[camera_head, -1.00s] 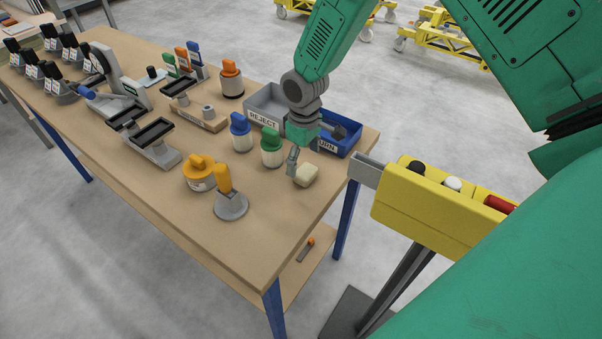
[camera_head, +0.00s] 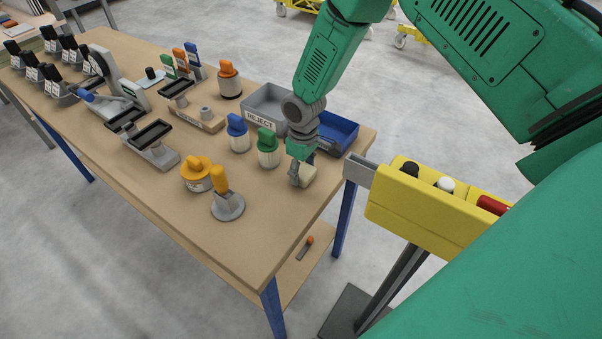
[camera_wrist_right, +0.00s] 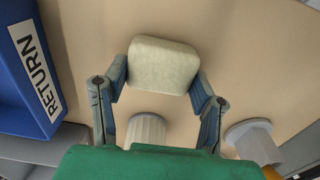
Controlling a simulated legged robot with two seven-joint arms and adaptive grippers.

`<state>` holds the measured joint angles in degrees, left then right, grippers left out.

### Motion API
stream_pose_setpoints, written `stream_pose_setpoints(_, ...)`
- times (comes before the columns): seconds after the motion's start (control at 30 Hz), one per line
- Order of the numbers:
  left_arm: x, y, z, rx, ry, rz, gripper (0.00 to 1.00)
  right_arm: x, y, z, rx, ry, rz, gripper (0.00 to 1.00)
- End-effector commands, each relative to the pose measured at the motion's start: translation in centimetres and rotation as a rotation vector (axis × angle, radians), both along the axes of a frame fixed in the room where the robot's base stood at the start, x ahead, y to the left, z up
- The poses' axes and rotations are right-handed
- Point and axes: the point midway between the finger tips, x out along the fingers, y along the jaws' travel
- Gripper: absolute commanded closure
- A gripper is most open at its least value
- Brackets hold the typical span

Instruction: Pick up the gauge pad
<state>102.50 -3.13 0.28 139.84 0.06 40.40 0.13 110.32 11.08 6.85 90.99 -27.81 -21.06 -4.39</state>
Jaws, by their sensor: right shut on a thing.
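The gauge pad is a cream, rounded block (camera_head: 308,177) near the right edge of the wooden table (camera_head: 240,243). It also shows in the right wrist view (camera_wrist_right: 163,66), between the two fingertips. My right gripper (camera_head: 301,178) is shut on the pad, with one finger on each side of it (camera_wrist_right: 161,82). In the head view the gripper hides part of the pad. Whether the pad touches the table or is just above it I cannot tell. My left gripper is not in view.
A grey REJECT bin (camera_head: 264,104) and a blue RETURN bin (camera_head: 343,130) stand behind the gripper. Green-topped (camera_head: 268,150) and blue-topped (camera_head: 238,134) pots stand to its left. A yellow button box (camera_head: 420,217) stands off the table's right edge.

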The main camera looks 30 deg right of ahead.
Motion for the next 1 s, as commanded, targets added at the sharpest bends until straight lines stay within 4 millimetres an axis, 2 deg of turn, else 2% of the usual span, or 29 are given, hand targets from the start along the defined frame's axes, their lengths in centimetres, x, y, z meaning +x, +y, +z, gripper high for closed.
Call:
stream_pose_setpoints(0.1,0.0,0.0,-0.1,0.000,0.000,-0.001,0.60,-0.4,-0.1,-0.3,-0.009,0.011,-0.001,0.76)
stream_pose_setpoints(0.27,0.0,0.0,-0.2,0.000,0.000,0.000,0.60,-0.4,0.2,0.5,-0.014,0.014,0.000,0.76)
stream_pose_setpoints(0.7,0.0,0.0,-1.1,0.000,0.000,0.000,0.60,-0.3,0.2,8.5,-0.010,0.006,-0.001,0.76)
stream_pose_setpoints(0.8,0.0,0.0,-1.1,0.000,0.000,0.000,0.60,-0.3,0.2,9.4,-0.009,0.006,-0.001,0.76)
stream_pose_setpoints(1.0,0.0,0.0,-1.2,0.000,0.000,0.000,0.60,-0.3,0.3,10.0,-0.009,0.007,0.000,0.76)
